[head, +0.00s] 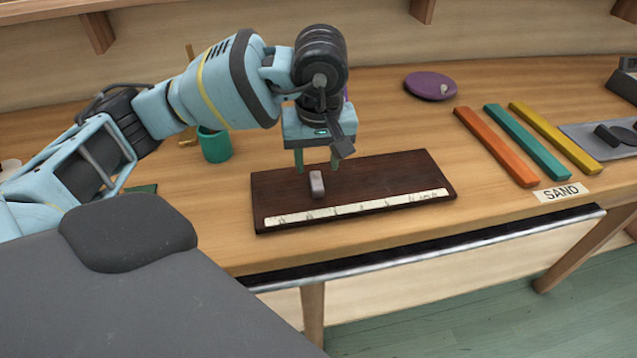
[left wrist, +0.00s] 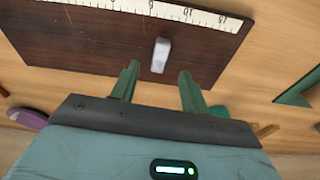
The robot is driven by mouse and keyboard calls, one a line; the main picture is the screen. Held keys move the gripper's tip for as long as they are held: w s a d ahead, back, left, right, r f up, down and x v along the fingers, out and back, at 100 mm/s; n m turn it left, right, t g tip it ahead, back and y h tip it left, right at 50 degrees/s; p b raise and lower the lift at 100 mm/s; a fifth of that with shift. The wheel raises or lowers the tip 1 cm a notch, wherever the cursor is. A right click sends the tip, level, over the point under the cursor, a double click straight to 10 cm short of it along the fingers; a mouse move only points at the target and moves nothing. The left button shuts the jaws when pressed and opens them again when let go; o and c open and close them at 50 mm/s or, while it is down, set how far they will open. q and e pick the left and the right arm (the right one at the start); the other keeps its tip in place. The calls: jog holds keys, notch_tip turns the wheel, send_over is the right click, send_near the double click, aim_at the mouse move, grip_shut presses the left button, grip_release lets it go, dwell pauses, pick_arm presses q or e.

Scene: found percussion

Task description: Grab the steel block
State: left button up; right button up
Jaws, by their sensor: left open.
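The steel block (head: 317,184) is a small grey bar on a dark brown board (head: 400,178) with a pale ruler strip along its front edge. In the left wrist view the block (left wrist: 160,55) lies on the board (left wrist: 90,45), just beyond the fingertips and roughly in line with the gap between them. My left gripper (head: 317,168) points down above the back part of the board; its green fingers are open and empty, also in the left wrist view (left wrist: 158,72). The block is apart from both fingers. My right gripper is not in view.
A green cup (head: 214,145) stands behind the board at left. A purple disc (head: 430,86) lies at the back. Orange (head: 495,147), teal (head: 527,142) and yellow (head: 556,137) bars lie at right, near a "SAND" label (head: 561,193). The table front edge is close to the board.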

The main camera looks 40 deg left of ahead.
aim_at(317, 180)
pick_arm(q)
jog(key=shift+w+a+f, duration=0.1)
jog(key=shift+f, duration=0.8)
jog(key=shift+w+a+f, duration=0.15)
jog(key=shift+f, duration=0.8)
jog(key=shift+w+a+f, duration=0.1)
jog(key=shift+f, duration=0.8)
grip_shut()
